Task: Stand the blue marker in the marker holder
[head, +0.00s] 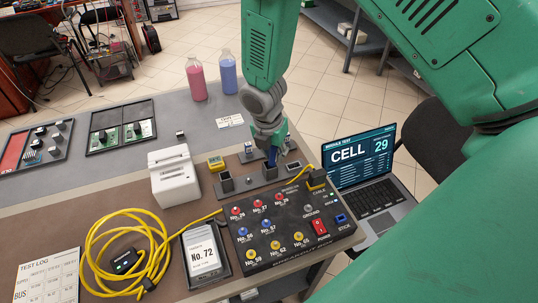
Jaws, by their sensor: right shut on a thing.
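My right gripper (270,139) points down at the middle of the table, behind the black module box. It is shut on the blue marker (272,156), and only a short blue part shows below the fingers. The marker looks roughly upright. My left gripper is not in view.
The black module box (285,225) with coloured sockets stands in front. A white printer-like box (174,177) and a yellow block (216,163) are to the left. A laptop (364,175) is at right. A coiled yellow cable (125,250) lies front left. Two bottles (196,79) stand behind.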

